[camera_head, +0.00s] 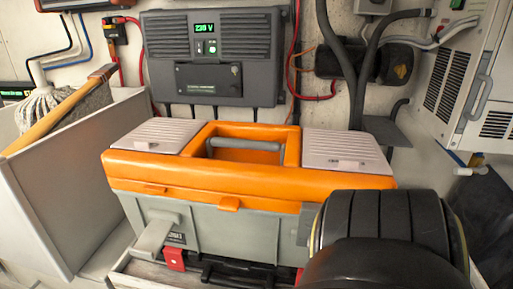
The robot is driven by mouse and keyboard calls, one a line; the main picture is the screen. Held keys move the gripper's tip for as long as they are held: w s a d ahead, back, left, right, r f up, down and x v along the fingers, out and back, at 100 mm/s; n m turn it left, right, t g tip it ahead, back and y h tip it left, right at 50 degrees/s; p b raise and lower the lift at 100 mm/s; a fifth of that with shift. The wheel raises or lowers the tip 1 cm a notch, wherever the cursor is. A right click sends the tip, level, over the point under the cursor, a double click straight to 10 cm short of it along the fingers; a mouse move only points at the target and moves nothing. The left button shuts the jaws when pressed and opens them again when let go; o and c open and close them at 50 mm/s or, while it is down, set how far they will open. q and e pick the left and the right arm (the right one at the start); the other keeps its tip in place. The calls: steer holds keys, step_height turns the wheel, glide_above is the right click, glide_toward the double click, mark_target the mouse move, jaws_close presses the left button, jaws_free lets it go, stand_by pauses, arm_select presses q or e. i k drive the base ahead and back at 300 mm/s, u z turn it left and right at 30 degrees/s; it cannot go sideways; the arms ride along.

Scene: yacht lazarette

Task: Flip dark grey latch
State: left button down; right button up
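An orange and grey toolbox (250,180) sits in the middle, its orange lid down on the grey body. A dark grey latch-like piece (304,224) is on the right of its front face. A large black ribbed rounded form, which looks like part of my arm, stands close in front and hides the toolbox's front right corner. On the front left, a light grey latch-like piece (155,236) sticks out from the body. Neither gripper can be made out.
A red block (174,260) and black parts lie low before the toolbox. A grey panel (65,200) stands at left, with a mop (45,105) behind. A dark charger unit (213,60) and cables are on the back wall. A white cabinet (475,80) is at right.

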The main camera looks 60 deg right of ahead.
mark_target(309, 211)
steer(key=z, duration=2.15)
steer(key=k, duration=1.2)
steer(key=z, duration=0.35)
